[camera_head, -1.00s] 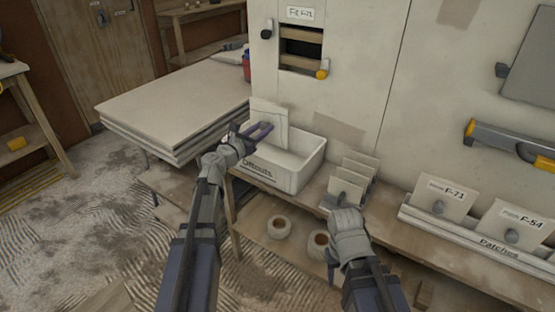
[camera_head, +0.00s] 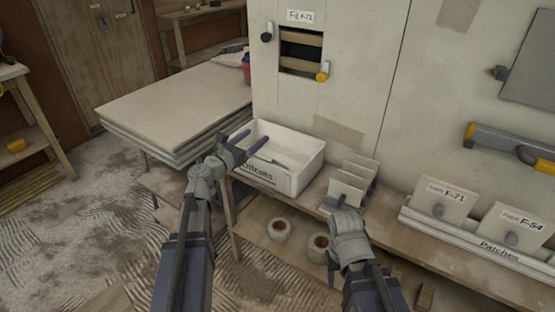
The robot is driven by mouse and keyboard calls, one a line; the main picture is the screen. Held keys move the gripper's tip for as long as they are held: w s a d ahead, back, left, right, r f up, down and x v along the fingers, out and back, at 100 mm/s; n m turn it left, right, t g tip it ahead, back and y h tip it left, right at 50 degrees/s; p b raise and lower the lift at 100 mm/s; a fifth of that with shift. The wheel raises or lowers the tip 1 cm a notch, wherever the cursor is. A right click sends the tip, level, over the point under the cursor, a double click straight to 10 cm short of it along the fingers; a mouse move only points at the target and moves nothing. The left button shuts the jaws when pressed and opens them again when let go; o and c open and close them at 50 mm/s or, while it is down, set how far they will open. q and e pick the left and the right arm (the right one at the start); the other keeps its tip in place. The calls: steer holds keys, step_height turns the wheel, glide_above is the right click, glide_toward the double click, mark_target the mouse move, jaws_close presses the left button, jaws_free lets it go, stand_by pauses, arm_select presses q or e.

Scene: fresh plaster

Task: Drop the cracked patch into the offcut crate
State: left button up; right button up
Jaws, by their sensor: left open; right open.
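The white offcut crate (camera_head: 302,178), labelled "Offcuts", stands on the bench against the wall. My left gripper (camera_head: 256,140) is open and empty at the crate's left end, its fingers over the rim. A thin greyish piece (camera_head: 284,163) shows low inside the crate, partly hidden by the front wall. I cannot make out a crack on it. My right gripper (camera_head: 338,203) is open in front of the upright pale pieces on the bench, its fingers partly hidden by its own hand.
Several upright pale pieces (camera_head: 356,178) stand right of the crate. The Patches rack (camera_head: 475,242) holds patches F-71 (camera_head: 446,200) and F-54 (camera_head: 518,227). A wall opening (camera_head: 301,53) is labelled F-71. Stacked boards (camera_head: 170,105) lie left. Tape rolls (camera_head: 278,230) sit on the lower shelf.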

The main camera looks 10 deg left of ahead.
arm_select(q)
steer(key=shift+v, duration=1.5)
